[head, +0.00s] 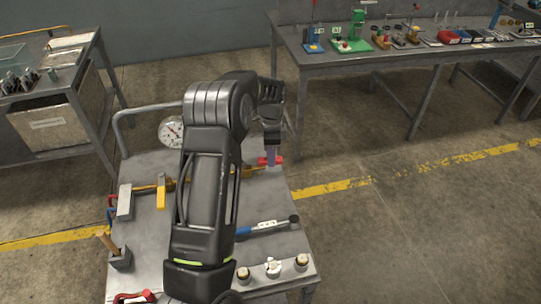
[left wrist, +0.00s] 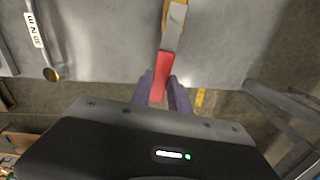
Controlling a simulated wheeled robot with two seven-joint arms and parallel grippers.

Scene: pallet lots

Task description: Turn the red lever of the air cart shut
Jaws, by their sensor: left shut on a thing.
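The air cart (head: 205,255) has a grey top with a round gauge (head: 171,132) near its far edge. The red lever (head: 279,160) is at the cart's far right edge, partly hidden by my gripper. In the left wrist view the red lever (left wrist: 163,64) lies between the purple fingers, in line with a grey metal bar (left wrist: 173,30) that runs to a yellowish part at the top. My left gripper (head: 270,156) is shut on the lever; its fingers also show in the left wrist view (left wrist: 161,88). My arm hides much of the cart's middle. My right gripper is not in view.
A workbench (head: 390,56) stands at back right, another cart (head: 50,85) at left. Floor right of the cart is clear.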

